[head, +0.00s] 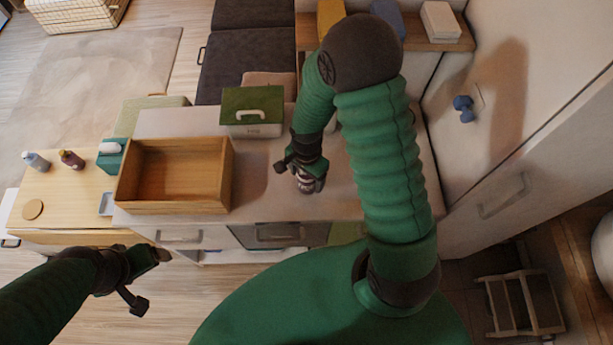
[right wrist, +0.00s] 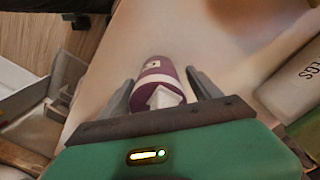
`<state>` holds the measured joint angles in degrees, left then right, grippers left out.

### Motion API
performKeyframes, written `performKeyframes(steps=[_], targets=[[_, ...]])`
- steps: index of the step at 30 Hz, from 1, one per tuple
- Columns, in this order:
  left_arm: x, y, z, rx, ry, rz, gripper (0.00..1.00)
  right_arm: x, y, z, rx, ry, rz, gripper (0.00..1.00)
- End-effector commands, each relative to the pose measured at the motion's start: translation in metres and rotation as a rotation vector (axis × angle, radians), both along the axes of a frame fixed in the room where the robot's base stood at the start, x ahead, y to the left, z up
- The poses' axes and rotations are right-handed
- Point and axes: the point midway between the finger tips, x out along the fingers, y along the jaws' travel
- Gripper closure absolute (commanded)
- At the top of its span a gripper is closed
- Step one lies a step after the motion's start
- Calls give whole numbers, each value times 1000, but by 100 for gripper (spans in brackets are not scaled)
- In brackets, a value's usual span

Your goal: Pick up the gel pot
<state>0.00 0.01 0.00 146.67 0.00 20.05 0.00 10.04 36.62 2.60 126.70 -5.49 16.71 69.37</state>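A purple pot with white bands, likely the gel pot (right wrist: 157,72), lies between the fingers of my right gripper (right wrist: 160,92) in the right wrist view. The fingers are open on either side of it, with a gap visible on the right. In the head view my right gripper (head: 300,170) is low over the light counter top (head: 345,190), and the pot is mostly hidden beneath it. My left gripper (head: 152,279) is open and empty, in front of the counter at the lower left.
A wooden open box (head: 175,203) stands left of my right gripper, and a green-lidded box (head: 252,110) stands behind it. A white container (right wrist: 291,92) is at right in the wrist view. Bottles (head: 71,160) stand on the wooden table at left.

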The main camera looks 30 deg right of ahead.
Motion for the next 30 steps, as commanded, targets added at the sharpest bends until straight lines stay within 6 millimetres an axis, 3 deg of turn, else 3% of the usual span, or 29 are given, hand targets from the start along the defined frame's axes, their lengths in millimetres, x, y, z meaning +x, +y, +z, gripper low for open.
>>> performKeyframes(steps=[2, 15, 23, 30], targets=[[0, 0, 0, 0, 0, 0, 23, 0, 0, 0, 0, 0, 0, 40], [0, 0, 0, 0, 0, 0, 23, 0, 0, 0, 0, 0, 0, 94], [0, 0, 3, 0, 0, 0, 23, 0, 0, 3, 0, 0, 0, 94], [0, 0, 26, 0, 0, 0, 23, 0, 0, 28, 0, 0, 0, 94]])
